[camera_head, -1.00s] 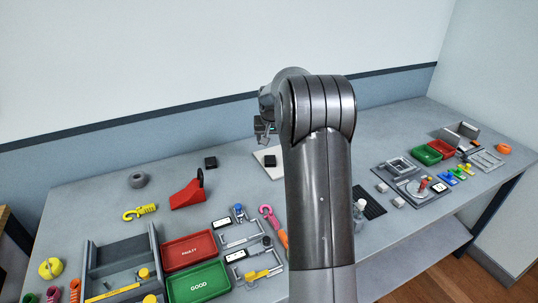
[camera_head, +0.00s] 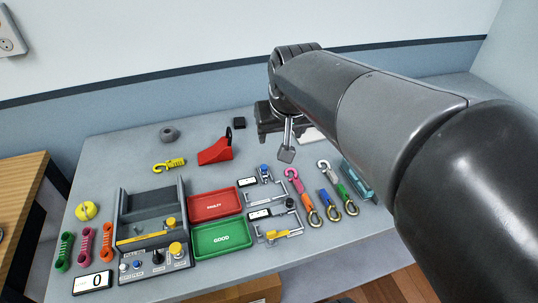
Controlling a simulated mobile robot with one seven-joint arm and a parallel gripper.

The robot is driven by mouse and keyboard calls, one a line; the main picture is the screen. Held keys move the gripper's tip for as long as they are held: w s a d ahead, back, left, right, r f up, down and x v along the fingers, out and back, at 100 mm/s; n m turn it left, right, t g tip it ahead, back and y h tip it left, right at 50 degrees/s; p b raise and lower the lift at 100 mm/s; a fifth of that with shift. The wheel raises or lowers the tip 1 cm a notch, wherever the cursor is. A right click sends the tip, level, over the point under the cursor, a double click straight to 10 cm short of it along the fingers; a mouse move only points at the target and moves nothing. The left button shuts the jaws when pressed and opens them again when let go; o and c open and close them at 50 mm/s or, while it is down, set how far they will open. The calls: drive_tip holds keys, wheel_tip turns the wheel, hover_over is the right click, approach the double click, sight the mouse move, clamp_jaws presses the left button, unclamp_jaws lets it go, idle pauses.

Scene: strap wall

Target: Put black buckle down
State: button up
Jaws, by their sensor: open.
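My gripper (camera_head: 286,150) is over the back of the table, pointing down. It is open, and I see nothing held between its fingers. One long grey finger shows clearly; my arm hides much of the rest.
A red wedge-shaped holder (camera_head: 215,150) stands left of my gripper. In front are the red FAULTY tray (camera_head: 214,205), the green GOOD tray (camera_head: 222,238), and several coloured straps and hooks. A grey ring (camera_head: 169,133) lies at the back left. My arm covers the right side.

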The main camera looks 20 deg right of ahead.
drive_tip(key=s+a+f+n, duration=0.1)
drive_tip(key=s+a+f, duration=0.2)
drive_tip(key=s, duration=0.9)
drive_tip(key=shift+f+y, duration=0.2)
drive_tip(key=shift+y, duration=0.2)
